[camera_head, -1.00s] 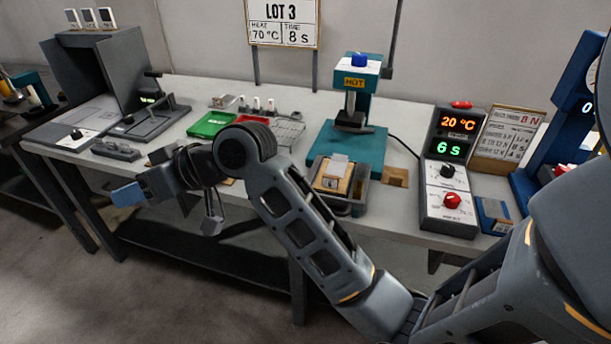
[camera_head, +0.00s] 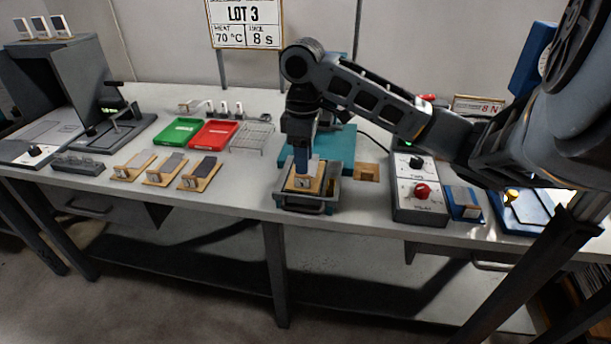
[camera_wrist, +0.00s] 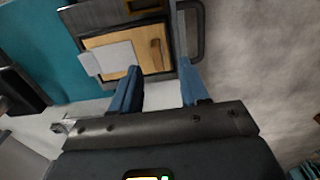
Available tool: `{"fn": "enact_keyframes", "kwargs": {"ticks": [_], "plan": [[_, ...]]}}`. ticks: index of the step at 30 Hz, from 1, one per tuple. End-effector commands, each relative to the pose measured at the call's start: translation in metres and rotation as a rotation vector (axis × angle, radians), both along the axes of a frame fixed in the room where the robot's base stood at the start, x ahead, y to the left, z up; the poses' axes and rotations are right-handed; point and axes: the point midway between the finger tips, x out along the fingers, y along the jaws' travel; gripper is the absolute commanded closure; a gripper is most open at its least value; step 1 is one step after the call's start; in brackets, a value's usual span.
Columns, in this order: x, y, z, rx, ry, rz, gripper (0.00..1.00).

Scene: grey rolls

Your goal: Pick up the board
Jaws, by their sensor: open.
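A wooden board (camera_head: 312,186) with a pale piece on it lies in a grey metal tray (camera_head: 335,193) at the bench front, before the teal press. In the wrist view the board (camera_wrist: 155,58) fills much of the tray, with a pale flat piece (camera_wrist: 108,57) on its left part. My gripper (camera_head: 302,166) points down over the tray and partly covers the board. In the wrist view its two blue fingers (camera_wrist: 160,78) are apart, with nothing held between them. The fingertips are near the board's edge; I cannot tell whether they touch anything.
Several similar boards (camera_head: 165,169) lie on the bench to the left. Behind them are a green tray (camera_head: 177,132), a red tray (camera_head: 214,134) and a wire rack (camera_head: 251,138). A control box (camera_head: 420,205) stands right of the tray, with a small wooden block (camera_head: 367,172) between.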

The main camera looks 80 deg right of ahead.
Motion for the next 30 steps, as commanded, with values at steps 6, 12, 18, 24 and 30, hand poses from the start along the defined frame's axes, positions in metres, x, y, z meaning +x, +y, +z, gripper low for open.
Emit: {"fn": "enact_keyframes", "kwargs": {"ticks": [6,12,18,24,30], "plan": [[0.002,-0.001,-0.022,0.001,-0.001,-0.001,0.55],[0.004,-0.004,-0.051,0.002,-0.001,-0.002,0.55],[0.005,-0.004,-0.063,0.001,-0.004,0.000,0.55],[0.005,-0.004,-0.063,0.000,-0.004,0.000,0.57],[0.005,-0.004,-0.063,0.000,-0.004,0.000,0.76]]}}
